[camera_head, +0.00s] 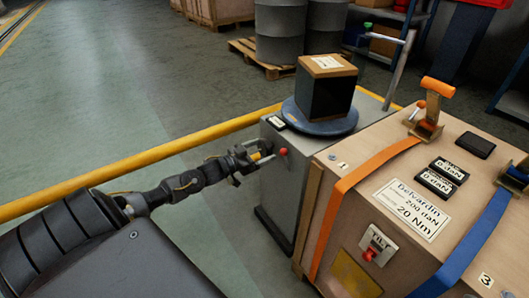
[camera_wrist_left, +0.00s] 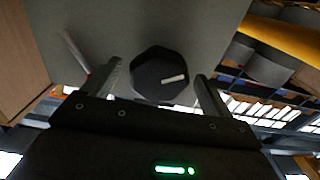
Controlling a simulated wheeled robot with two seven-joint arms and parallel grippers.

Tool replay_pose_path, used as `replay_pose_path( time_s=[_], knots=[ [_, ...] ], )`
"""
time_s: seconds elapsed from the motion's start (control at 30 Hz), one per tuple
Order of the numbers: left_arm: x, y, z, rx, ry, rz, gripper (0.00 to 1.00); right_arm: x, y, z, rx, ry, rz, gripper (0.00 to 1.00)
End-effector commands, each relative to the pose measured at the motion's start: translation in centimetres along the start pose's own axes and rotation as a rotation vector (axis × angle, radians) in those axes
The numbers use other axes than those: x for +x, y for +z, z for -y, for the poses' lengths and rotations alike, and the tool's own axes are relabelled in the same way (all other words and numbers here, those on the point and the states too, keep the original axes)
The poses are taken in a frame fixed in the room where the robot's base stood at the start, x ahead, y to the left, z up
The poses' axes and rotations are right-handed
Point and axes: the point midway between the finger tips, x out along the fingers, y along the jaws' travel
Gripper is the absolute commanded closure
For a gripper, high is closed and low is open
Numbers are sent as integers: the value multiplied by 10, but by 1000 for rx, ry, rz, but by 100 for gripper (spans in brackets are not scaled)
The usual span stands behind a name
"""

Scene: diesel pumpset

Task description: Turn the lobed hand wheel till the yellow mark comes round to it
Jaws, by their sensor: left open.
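The dark lobed hand wheel (camera_wrist_left: 150,82) sits on a grey panel in the left wrist view. A pale bar-shaped mark (camera_wrist_left: 174,79) lies on its face, right of the middle. My left gripper (camera_head: 254,160) is open at the side of the grey cabinet (camera_head: 286,190). In the wrist view its fingers stand on either side of the wheel, with gaps showing; I cannot tell whether they touch it. In the head view the gripper mostly hides the wheel, and a small yellow patch shows between the fingers. My right gripper is out of view.
A red-knobbed lever (camera_head: 283,152) sticks out close to my left gripper. A round turntable (camera_head: 298,118) with a black box (camera_head: 325,92) tops the cabinet. A strapped wooden crate (camera_head: 400,215) stands at right. A yellow rail (camera_head: 150,157) runs behind my arm.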

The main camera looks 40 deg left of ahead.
Motion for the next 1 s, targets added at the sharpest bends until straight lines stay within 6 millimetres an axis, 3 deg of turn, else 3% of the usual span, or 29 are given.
replay_pose_path(
  time_s=[0.2, 0.5, 0.83, 1.0],
  knots=[
    [17, 1, 0, -1, 1, 0, 15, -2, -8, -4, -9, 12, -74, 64],
    [19, 0, 0, -1, 1, 1, 15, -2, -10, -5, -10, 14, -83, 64],
    [19, 0, 0, 0, 1, 1, 58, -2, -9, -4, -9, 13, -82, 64],
    [19, -2, 0, 14, -1, 2, 58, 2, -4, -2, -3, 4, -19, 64]
  ],
)
